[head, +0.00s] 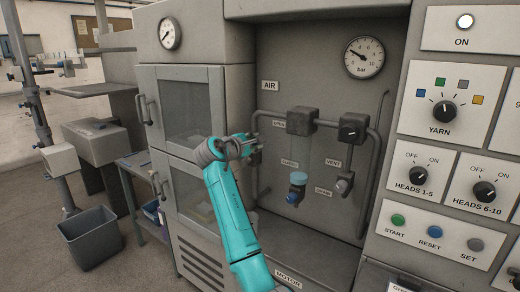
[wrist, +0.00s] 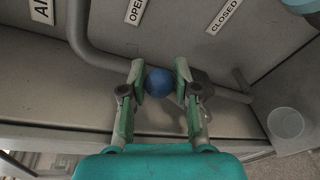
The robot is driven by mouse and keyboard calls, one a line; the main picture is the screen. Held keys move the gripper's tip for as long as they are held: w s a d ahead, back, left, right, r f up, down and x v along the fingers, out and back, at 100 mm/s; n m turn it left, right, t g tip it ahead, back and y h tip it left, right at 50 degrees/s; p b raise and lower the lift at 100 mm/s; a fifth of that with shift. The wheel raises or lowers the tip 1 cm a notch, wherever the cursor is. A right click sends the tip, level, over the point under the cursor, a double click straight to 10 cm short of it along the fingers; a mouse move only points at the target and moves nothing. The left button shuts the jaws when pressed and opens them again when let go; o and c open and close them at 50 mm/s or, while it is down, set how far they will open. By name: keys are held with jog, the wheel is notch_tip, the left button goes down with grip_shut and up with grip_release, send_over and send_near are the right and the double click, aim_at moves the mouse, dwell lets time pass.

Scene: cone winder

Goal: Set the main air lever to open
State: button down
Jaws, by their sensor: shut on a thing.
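The main air lever shows as a round blue knob (wrist: 159,82) in the wrist view. My gripper (wrist: 161,84) is shut on it, with one finger against each side. In the wrist view the knob is nearer the OPEN label (wrist: 136,11) than the CLOSED label (wrist: 225,16). In the head view my gripper (head: 254,148) is at the left of the air panel, left of the OPEN label (head: 278,124) and CLOSED label (head: 289,163). The knob cannot be made out there, and the lever's shaft is hidden or unclear in both views.
A grey pipe (wrist: 88,45) runs close to the gripper. A control panel (head: 440,190) stands at right, a cabinet door (head: 190,88) at left.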

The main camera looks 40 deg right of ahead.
jog(key=w+n, duration=0.1)
jog(key=w+a+n, duration=0.1)
jog(key=w+r+n, duration=0.1)
jog(key=shift+w+a+g, duration=0.1)
jog(key=shift+a+g, duration=0.05)
jog(key=shift+g, duration=0.25)
jog(key=shift+w+a+n+g, duration=0.2)
jog(key=shift+w+n+g, duration=0.1)
jog(key=shift+w+n, duration=0.35)
jog(key=shift+f, duration=0.1)
jog(key=c, duration=0.8)
grip_release()
jog(key=shift+s+a, duration=0.1)
jog(key=shift+a, duration=0.05)
jog(key=v, duration=1.1)
jog(key=shift+s+a, duration=0.1)
jog(key=shift+a, duration=0.25)
